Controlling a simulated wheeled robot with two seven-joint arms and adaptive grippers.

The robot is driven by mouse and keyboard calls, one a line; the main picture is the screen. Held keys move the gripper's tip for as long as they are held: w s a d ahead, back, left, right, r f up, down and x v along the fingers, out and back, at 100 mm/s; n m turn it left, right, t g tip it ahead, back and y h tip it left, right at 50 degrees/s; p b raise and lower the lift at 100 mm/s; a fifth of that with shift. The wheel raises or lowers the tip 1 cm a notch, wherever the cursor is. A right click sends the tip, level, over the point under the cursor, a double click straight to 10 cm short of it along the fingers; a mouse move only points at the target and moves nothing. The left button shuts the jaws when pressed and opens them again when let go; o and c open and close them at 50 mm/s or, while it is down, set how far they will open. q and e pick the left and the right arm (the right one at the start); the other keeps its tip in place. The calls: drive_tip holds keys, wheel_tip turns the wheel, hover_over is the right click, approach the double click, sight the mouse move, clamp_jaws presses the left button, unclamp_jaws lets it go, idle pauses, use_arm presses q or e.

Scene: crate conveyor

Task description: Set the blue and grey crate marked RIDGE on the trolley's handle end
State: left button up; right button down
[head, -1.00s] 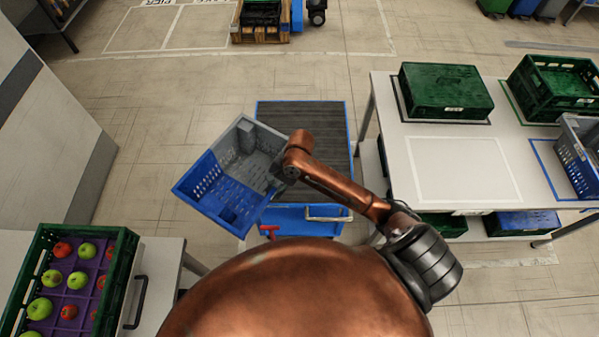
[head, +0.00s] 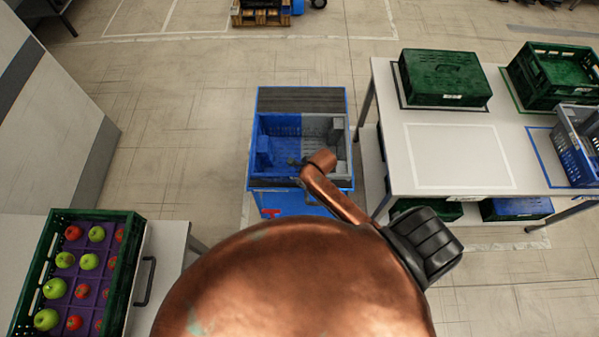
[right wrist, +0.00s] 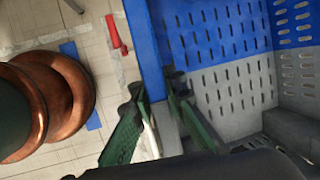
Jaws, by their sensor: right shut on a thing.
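The blue and grey crate (head: 338,150) is upright over the near part of the trolley (head: 302,99), square with its deck. Its left half is blue and its right half grey, and it looks empty. I cannot tell whether it rests on the deck or is just above it. No RIDGE marking is readable. My right gripper (head: 297,163) is at the crate's near wall. In the right wrist view the green fingers of the right gripper (right wrist: 155,92) straddle the wall of the crate (right wrist: 222,85), shut on it. My left gripper is not in view.
A white table (head: 455,160) stands close to the trolley's right, with green crates (head: 445,77) and a grey-blue crate (head: 578,150) on it. A green crate of apples (head: 128,265) is at lower left. Floor left of the trolley is clear.

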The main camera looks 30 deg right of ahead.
drive_tip(key=w+d+f, duration=0.1)
drive_tip(key=w+f, duration=0.1)
drive_tip(key=w+d+f, duration=0.1)
drive_tip(key=f, duration=0.1)
drive_tip(key=w+d+f+b, duration=0.1)
drive_tip(key=w+f, duration=0.1)
drive_tip(key=shift+w+d+f, duration=0.15)
drive_tip(key=shift+w+d, duration=0.05)
drive_tip(key=shift+w, duration=0.15)
drive_tip(key=shift+f, duration=1.55)
drive_tip(key=shift+f, duration=0.15)
drive_tip(key=c, duration=1.9)
unclamp_jaws()
drive_tip(key=shift+s, duration=0.1)
drive_tip(key=p+v, duration=0.1)
drive_tip(key=v, duration=1.1)
